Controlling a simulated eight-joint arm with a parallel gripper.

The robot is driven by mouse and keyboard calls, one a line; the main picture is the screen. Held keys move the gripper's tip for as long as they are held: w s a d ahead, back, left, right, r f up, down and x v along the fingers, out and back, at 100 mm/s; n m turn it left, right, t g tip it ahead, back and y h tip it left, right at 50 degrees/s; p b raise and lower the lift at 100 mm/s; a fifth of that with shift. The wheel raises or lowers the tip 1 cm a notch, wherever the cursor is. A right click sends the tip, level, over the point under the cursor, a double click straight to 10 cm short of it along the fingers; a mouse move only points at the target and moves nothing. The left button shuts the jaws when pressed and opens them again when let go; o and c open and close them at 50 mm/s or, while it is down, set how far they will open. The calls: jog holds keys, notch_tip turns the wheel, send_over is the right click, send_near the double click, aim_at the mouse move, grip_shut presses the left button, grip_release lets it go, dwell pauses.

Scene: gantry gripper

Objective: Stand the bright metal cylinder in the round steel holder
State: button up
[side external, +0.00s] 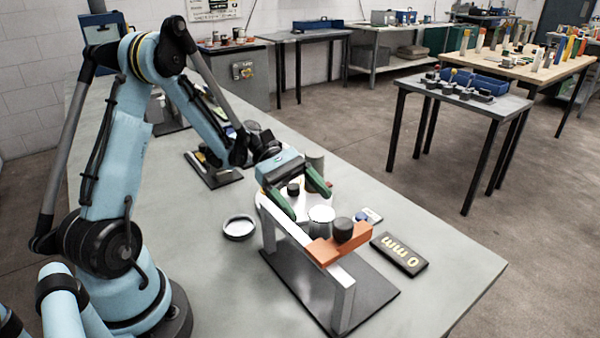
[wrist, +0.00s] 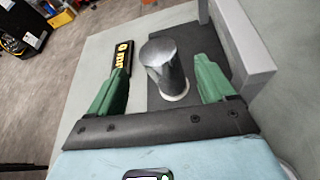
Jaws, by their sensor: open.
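The bright metal cylinder (side external: 321,219) stands upright beside the white frame, just in front of my gripper (side external: 309,203) in the side view. In the wrist view, the cylinder (wrist: 168,68) appears between the two green fingers of my gripper (wrist: 162,68), with a gap on each side. The gripper is open and holds nothing. I cannot tell whether the fingertips are level with the cylinder. A shallow round steel dish (side external: 239,236), which looks like the holder, lies on the table left of the frame.
A white frame (side external: 290,226) with an orange block (side external: 322,252) and black knob (side external: 343,230) stands on a dark plate (side external: 372,290) close to the gripper. Table space (side external: 200,290) left of the frame is clear.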

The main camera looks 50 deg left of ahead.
aim_at(331, 229)
jog(key=shift+n, duration=0.7)
jog(key=shift+d+f, duration=0.15)
jog(key=shift+d, duration=0.1)
jog(key=shift+x, duration=3.55)
grip_shut()
